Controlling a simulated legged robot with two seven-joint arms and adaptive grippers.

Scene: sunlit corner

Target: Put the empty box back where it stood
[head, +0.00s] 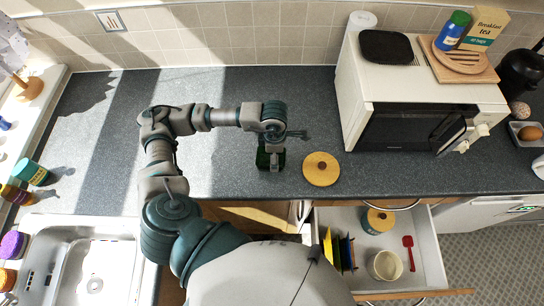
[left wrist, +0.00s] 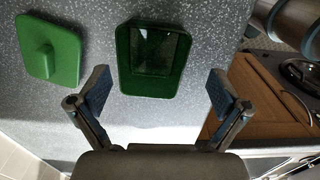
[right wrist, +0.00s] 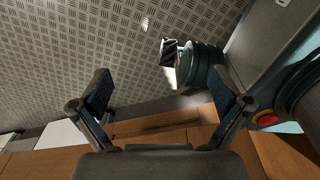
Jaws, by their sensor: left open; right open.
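The green box (left wrist: 153,60) stands open-topped on the grey counter in the left wrist view. Its inside looks dark and empty. A green lid with a raised handle (left wrist: 48,48) lies apart from it, to the left. In the head view the box (head: 264,158) shows only partly below my left gripper (head: 276,145). My left gripper is open, its fingers on either side of the box's near end in the left wrist view, holding nothing. My right gripper (right wrist: 160,95) is open and empty over the floor in the right wrist view.
A round wooden lid (head: 321,169) lies right of the box. An open drawer (head: 436,255) below holds a cream pot (head: 385,265), a wooden-topped jar (head: 378,220) and a red scoop (head: 408,252). A microwave (head: 415,125) stands right; a sink (head: 90,265) is at left. The counter's left middle is clear.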

